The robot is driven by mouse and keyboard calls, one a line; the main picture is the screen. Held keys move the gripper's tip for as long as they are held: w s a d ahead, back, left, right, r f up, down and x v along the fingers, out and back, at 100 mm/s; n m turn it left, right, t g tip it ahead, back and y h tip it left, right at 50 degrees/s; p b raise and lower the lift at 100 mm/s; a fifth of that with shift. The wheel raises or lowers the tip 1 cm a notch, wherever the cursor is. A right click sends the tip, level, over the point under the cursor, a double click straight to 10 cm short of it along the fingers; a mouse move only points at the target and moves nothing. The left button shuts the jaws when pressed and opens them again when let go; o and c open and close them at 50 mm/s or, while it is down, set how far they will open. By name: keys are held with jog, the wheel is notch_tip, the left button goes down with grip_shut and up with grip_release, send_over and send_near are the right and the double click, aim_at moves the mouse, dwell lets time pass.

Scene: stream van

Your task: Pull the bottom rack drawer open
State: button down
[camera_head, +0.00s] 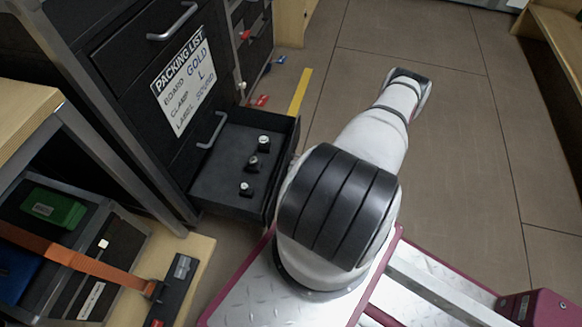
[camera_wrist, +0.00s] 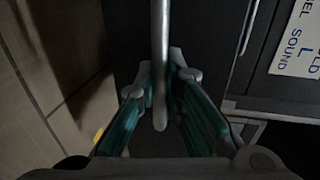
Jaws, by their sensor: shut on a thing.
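The bottom rack drawer (camera_head: 225,180) stands pulled out of the black rack in the head view, its inside showing. Several small dark pieces with light tops, one of them a knob-like piece (camera_head: 264,143), stand upright on its floor. My arm covers part of the drawer's front, and its handle is hidden there. In the wrist view, my gripper (camera_wrist: 161,85) has its teal fingers on either side of a grey bar handle (camera_wrist: 160,45) and is shut on it. My gripper is hidden behind my arm in the head view.
A packing list sign (camera_head: 183,82) is on the rack above, with closed drawers carrying handles (camera_head: 212,130). The brown floor (camera_head: 440,130) to the right is clear; a wooden bench (camera_head: 555,35) stands beyond.

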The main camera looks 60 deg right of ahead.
jog(key=shift+s, duration=0.1)
jog(key=c, duration=1.7)
grip_release()
jog(key=v, duration=1.2)
